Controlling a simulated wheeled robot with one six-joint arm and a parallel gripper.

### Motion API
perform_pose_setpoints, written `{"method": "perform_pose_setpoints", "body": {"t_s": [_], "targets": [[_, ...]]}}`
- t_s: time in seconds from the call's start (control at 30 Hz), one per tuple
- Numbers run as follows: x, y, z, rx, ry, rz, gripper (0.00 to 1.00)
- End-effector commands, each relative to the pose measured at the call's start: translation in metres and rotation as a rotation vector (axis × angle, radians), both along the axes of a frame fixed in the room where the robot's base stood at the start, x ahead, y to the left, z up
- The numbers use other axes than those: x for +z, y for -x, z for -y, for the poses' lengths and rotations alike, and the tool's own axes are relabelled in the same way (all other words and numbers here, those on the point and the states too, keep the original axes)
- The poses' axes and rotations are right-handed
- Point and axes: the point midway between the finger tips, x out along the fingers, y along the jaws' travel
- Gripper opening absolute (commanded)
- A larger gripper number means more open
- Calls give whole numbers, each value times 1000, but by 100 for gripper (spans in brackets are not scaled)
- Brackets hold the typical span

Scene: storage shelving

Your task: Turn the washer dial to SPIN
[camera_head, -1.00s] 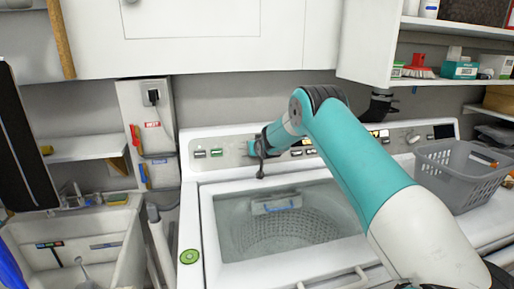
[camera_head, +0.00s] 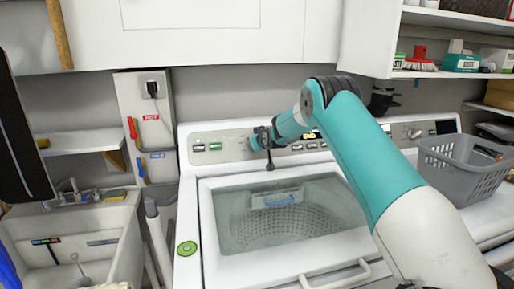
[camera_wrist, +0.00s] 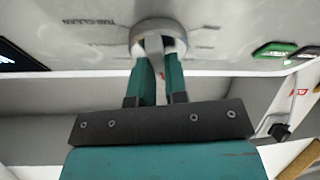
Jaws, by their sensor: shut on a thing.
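The white washer (camera_head: 187,222) stands in the middle of the head view, with its control panel along the back edge. In the wrist view, the round light-grey dial (camera_wrist: 172,30) with a raised grip bar is on the panel. My gripper (camera_wrist: 158,50) is shut on this bar, with a teal finger on each side. In the head view, my gripper (camera_head: 258,142) is at the left part of the panel and mostly covers the dial. Printing beside the dial reads TUB CLEAN in the wrist view. I cannot read a SPIN label or tell the setting.
The washer's see-through lid (camera_head: 285,215) is below the panel. A grey laundry basket (camera_head: 462,175) stands at the right, and a sink (camera_head: 95,225) at the left. Cabinets hang above.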

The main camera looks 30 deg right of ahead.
Motion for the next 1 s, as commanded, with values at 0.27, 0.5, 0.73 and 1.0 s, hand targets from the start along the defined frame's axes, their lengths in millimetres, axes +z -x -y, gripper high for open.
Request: {"method": "perform_pose_setpoints", "body": {"t_s": [0.27,0.5,0.73,1.0], "targets": [[-4,0,2,174,187,-52,0],[-2,0,2,328,350,-99,0],[-1,-1,3,475,507,-144,0],[2,-1,3,646,690,-198,0]]}}
